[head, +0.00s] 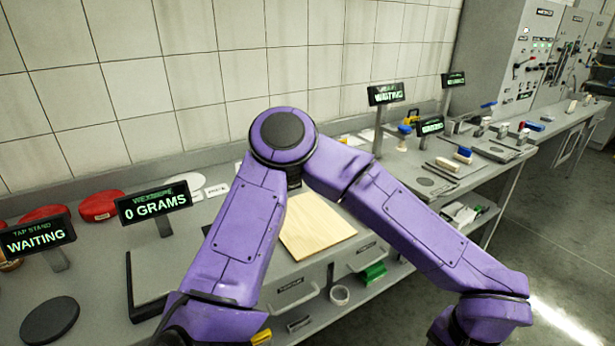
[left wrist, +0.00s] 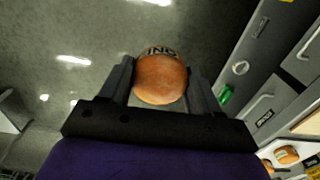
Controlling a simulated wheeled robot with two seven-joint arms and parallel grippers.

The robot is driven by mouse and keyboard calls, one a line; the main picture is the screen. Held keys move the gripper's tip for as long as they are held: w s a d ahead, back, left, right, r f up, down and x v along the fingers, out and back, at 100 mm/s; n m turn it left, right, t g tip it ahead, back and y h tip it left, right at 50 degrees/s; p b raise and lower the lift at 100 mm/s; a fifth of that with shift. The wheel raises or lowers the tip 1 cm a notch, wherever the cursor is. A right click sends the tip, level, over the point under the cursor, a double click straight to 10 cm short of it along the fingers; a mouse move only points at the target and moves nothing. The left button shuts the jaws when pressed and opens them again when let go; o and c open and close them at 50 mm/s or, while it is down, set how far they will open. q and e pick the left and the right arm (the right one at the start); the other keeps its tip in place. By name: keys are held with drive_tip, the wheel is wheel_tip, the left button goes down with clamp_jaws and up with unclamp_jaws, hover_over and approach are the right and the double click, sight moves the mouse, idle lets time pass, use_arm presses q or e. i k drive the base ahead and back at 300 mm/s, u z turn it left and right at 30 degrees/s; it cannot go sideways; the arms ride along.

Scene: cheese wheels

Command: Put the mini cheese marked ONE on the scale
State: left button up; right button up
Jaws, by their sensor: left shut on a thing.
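My left gripper (left wrist: 160,80) is shut on a small round orange cheese (left wrist: 160,80) in the left wrist view. Dark lettering shows at its upper edge, partly cut off, so I cannot read it fully. Grey floor lies behind it, and the bench drawers are to its right. The scale's display (head: 153,203) reads 0 GRAMS in the head view. The dark-edged scale plate (head: 146,290) is below it, partly hidden by my purple arm. Neither gripper shows in the head view, and my right gripper is in no view.
Red cheese wheels (head: 100,205) stand along the back left. A tap stand sign (head: 38,235) reads WAITING near a dark round pad (head: 50,321). A pale wooden board (head: 315,226) lies on the bench behind my arm. Orange cheeses (left wrist: 286,155) show in the left wrist view. Open floor (head: 570,240) lies right.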

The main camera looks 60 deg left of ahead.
sight(171, 259)
drive_tip(key=k, duration=0.15)
drive_tip(key=u, duration=1.3)
